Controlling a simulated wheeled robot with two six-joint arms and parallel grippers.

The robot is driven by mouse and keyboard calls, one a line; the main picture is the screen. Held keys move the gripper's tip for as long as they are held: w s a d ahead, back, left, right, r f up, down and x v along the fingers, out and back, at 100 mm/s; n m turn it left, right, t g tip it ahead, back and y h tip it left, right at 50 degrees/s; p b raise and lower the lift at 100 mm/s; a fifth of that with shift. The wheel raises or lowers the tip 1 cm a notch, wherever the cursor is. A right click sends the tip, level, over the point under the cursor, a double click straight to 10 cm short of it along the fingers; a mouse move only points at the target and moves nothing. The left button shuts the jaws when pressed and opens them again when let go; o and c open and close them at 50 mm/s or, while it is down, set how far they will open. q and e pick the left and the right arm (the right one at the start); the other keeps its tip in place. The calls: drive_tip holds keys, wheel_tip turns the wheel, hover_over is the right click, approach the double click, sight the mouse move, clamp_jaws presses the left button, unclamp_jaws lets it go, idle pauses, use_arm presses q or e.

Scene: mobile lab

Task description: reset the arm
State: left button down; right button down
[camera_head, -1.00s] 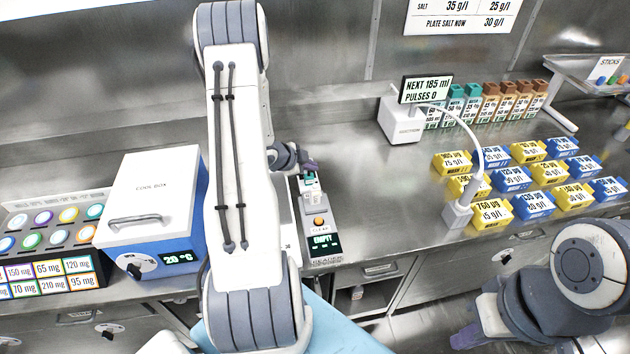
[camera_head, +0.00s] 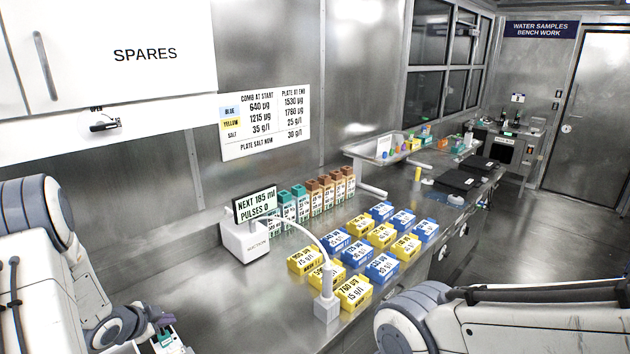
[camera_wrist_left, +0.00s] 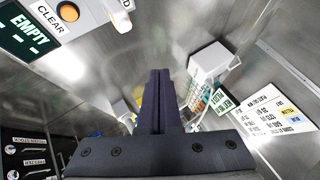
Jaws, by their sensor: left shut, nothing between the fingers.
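My left arm (camera_head: 45,290) comes in at the lower left of the head view. Its gripper (camera_head: 164,322) is at the bottom left, just over the top of a small device (camera_head: 170,345) that is mostly cut off by the frame. In the left wrist view the two dark fingers (camera_wrist_left: 157,100) lie together with nothing between them. The device's EMPTY display (camera_wrist_left: 28,30) and orange CLEAR button (camera_wrist_left: 68,12) show at upper left there. My right arm (camera_head: 500,325) shows at the lower right; its gripper is out of frame.
A white suction unit (camera_head: 242,240) with a hose stands on the steel bench. Several blue and yellow labelled blocks (camera_head: 352,292) lie right of it, with a row of bottles (camera_head: 315,195) behind. A raised shelf (camera_head: 372,150) stands farther back. Bare bench (camera_head: 230,310) lies in front of the suction unit.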

use_arm(q)
drive_tip(key=s+d+r+n+g+y+b, duration=0.15)
drive_tip(key=d+r, duration=0.25)
drive_tip(key=d, duration=0.7)
drive_tip(key=s+d+r+g+h+b, duration=0.15)
drive_tip(key=d+r, duration=0.25)
drive_tip(key=d, duration=0.7)
drive_tip(key=s+d+r+g, duration=0.1)
drive_tip(key=s+d+g, duration=0.1)
drive_tip(key=s+d, duration=0.3)
drive_tip(key=s+d+r+g+b, duration=0.1)
drive_tip(key=s+d, duration=0.4)
drive_tip(key=s, duration=0.6)
drive_tip(key=s+d+r+n+g, duration=0.1)
drive_tip(key=s+d+g, duration=0.1)
drive_tip(key=s+d, duration=0.3)
drive_tip(key=s, duration=0.3)
drive_tip(key=shift+s+r+g+h+b, duration=0.15)
drive_tip(key=shift+s+g+h+b, duration=0.15)
drive_tip(key=shift+s, duration=0.1)
